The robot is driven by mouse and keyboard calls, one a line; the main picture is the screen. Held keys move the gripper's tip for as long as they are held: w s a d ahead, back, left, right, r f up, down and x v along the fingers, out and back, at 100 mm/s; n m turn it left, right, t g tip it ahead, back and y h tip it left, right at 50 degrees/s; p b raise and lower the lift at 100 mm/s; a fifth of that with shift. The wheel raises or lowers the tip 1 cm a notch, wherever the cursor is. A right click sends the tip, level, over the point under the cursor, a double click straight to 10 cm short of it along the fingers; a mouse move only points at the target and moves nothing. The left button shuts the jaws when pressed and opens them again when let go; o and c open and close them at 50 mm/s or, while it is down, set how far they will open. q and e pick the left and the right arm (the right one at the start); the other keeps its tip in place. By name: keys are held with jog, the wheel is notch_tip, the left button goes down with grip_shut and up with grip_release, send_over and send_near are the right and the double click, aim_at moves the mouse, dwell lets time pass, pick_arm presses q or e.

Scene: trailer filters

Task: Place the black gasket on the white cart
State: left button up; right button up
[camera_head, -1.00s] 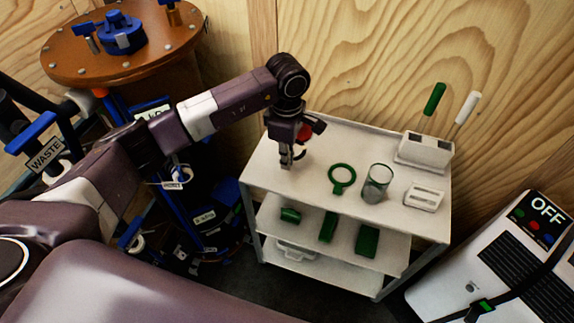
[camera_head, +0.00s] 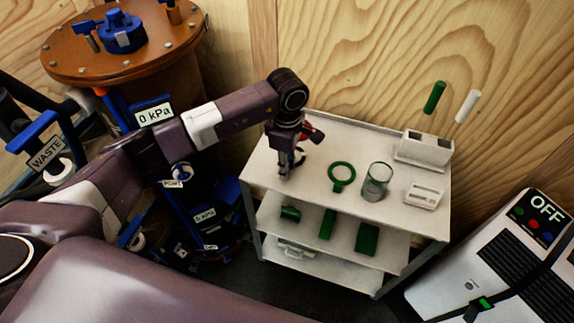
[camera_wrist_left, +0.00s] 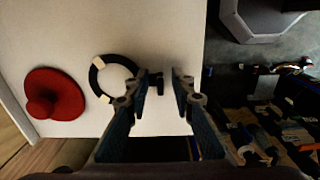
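The white cart (camera_head: 335,132) stands in the middle of the head view against the wooden wall. My left gripper (camera_head: 288,174) points down at the left end of its top shelf. In the left wrist view the black gasket (camera_wrist_left: 95,77), a ring with pale patches and a short tab, lies flat on the white cart top (camera_wrist_left: 60,30). The fingers of my left gripper (camera_wrist_left: 166,82) are apart, with the tab at or between their tips; contact is unclear. In the head view the gasket is mostly hidden behind the gripper. My right gripper is not in view.
A red knob-like part (camera_wrist_left: 54,93) sits beside the gasket. A green ring (camera_head: 341,174), a glass cylinder (camera_head: 377,181) and a white holder (camera_head: 424,152) stand farther right on the top. Green parts lie on the middle shelf. A white OFF unit (camera_head: 510,260) stands at right.

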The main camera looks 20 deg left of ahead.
pick_arm(q)
jog(key=shift+r, duration=0.1)
jog(key=shift+r, duration=0.25)
notch_tip(320, 180, up, 12)
jog(key=b, duration=0.1)
jog(key=shift+f+b, duration=0.15)
jog(key=shift+b, duration=0.15)
dwell(1.0)
